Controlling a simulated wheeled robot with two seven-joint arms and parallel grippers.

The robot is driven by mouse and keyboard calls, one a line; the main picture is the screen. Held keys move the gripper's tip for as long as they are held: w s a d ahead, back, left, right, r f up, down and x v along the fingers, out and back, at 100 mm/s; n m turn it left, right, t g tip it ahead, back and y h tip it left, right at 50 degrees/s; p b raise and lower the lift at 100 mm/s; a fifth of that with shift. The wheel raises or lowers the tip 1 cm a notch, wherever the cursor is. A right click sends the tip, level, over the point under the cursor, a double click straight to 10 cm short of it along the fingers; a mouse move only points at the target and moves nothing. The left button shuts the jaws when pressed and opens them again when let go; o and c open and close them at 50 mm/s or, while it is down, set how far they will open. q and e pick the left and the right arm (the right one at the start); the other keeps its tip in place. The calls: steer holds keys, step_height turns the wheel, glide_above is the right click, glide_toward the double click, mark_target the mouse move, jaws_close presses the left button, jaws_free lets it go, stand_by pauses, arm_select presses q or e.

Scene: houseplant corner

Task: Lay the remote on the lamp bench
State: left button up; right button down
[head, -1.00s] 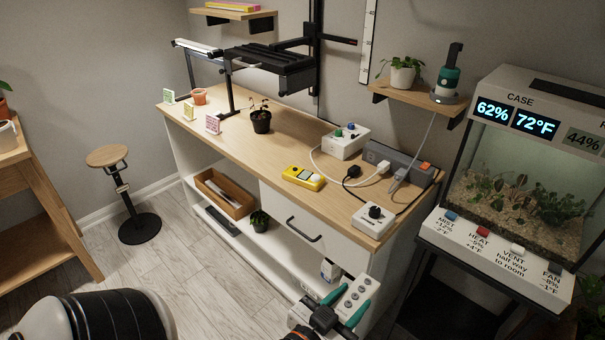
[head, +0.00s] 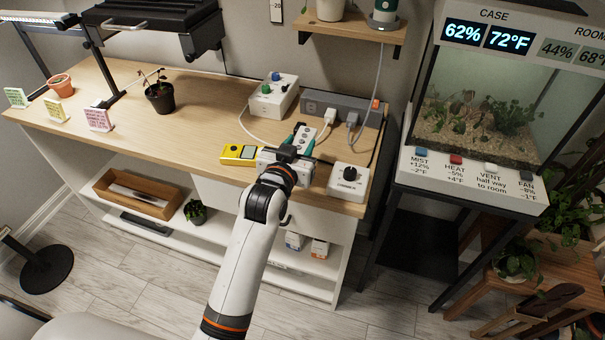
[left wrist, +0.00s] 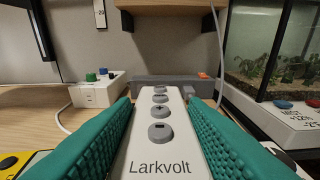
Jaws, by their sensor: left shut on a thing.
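The remote is a slim white bar with grey round buttons and the name Larkvolt; it shows in the left wrist view (left wrist: 160,120) and, small, in the head view (head: 303,138). My left gripper (head: 297,146) is shut on it, with a green finger pressed to each long side. The gripper and remote are over the right part of the lamp bench (head: 200,118), a light wood top on a white cabinet. I cannot tell whether the remote touches the bench top. My right gripper is not in view.
A yellow meter (head: 243,154) lies just left of my gripper. A white dial box (head: 348,180) stands to its right. A grey power strip (head: 342,108) and a white box with coloured knobs (head: 273,97) are behind it. Cables run between them. The bench middle is mostly clear.

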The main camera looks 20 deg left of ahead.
arm_select(q)
steer(key=shift+w+f, duration=0.25)
steer(key=shift+w, duration=0.15)
step_height(320, 180, down, 5)
steer(key=shift+f, duration=0.1)
step_height(320, 180, down, 3)
steer(key=shift+f+b, duration=0.1)
steer(key=shift+b, duration=0.35)
steer(key=shift+a+f, duration=0.1)
steer(key=shift+f, duration=0.3)
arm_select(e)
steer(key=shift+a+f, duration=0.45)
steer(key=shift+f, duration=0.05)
arm_select(q)
steer(key=o, duration=1)
steer(key=shift+f, duration=0.1)
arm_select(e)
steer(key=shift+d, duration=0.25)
